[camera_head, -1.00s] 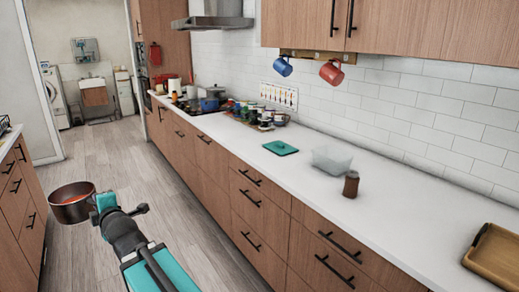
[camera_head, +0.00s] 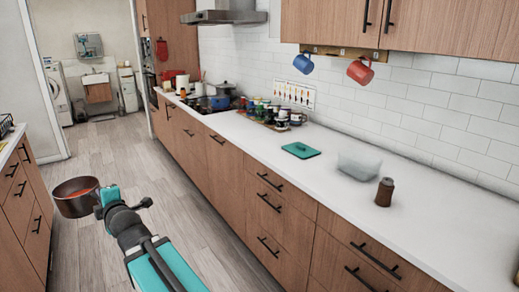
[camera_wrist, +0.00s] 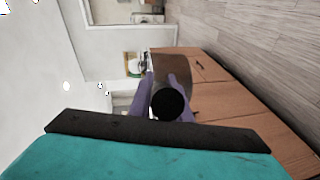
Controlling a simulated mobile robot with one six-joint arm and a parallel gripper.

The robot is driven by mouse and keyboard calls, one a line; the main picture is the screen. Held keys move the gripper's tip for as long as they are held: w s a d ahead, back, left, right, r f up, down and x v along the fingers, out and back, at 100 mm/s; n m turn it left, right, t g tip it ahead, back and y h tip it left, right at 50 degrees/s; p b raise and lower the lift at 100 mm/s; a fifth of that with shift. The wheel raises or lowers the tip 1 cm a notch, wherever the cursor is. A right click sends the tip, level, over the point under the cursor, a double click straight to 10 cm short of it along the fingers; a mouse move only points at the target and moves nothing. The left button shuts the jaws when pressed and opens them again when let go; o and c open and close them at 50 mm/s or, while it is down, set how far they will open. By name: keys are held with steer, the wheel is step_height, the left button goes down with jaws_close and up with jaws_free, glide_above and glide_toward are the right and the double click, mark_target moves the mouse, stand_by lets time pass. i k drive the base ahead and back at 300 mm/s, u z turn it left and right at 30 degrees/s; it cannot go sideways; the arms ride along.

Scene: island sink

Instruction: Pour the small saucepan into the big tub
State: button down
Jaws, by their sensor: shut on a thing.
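A small dark saucepan (camera_head: 76,200) with red-orange contents is held out over the floor at the left of the head view, roughly level. My gripper (camera_head: 108,198) is at its right side, shut on its handle. In the wrist view my gripper (camera_wrist: 168,88) has its two purple fingers around the round black handle end, with the brownish pan beyond. A clear, pale tub (camera_head: 360,166) stands open on the white counter at the right, well apart from the saucepan. Its teal lid (camera_head: 301,150) lies flat on the counter to its left.
A brown jar (camera_head: 384,192) stands just right of the tub on the counter (camera_head: 440,228). Several jars and cans (camera_head: 272,114) and a pot (camera_head: 221,92) are farther back. Two mugs hang above. The front of the counter is clear.

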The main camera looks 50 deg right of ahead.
mark_target(364, 167)
steer(key=z, duration=0.05)
steer(key=i, duration=1)
